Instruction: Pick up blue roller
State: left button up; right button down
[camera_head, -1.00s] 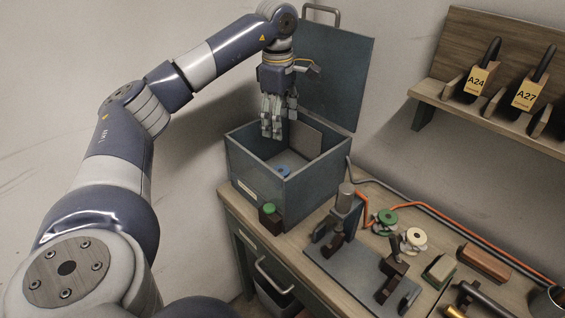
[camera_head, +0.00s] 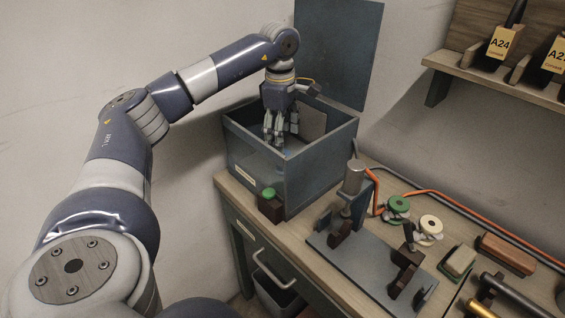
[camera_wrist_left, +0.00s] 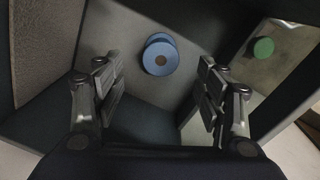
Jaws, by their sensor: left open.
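The blue roller (camera_wrist_left: 160,56) lies on the floor of the open grey box (camera_head: 303,170). In the left wrist view it shows round, with a brown centre, between and beyond my fingertips. My left gripper (camera_head: 280,138) points down into the box from above; it also shows in the left wrist view (camera_wrist_left: 158,84), open, with a finger on each side and nothing between them. The fingers appear apart from the roller. In the head view the roller is mostly hidden behind my fingers and the box wall. My right gripper is not in view.
The box walls surround my left gripper, and its raised lid (camera_head: 340,50) stands behind. A green button (camera_head: 269,192) sits in front of the box. A grey fixture (camera_head: 352,250), a green spool (camera_head: 398,205) and a white spool (camera_head: 431,226) are to the right on the bench.

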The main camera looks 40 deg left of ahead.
pick_arm(q)
jog(key=shift+w+a+f+p, duration=0.1)
jog(key=shift+f+p, duration=0.3)
jog(key=shift+f, duration=3.1)
jog(key=c, duration=1.2)
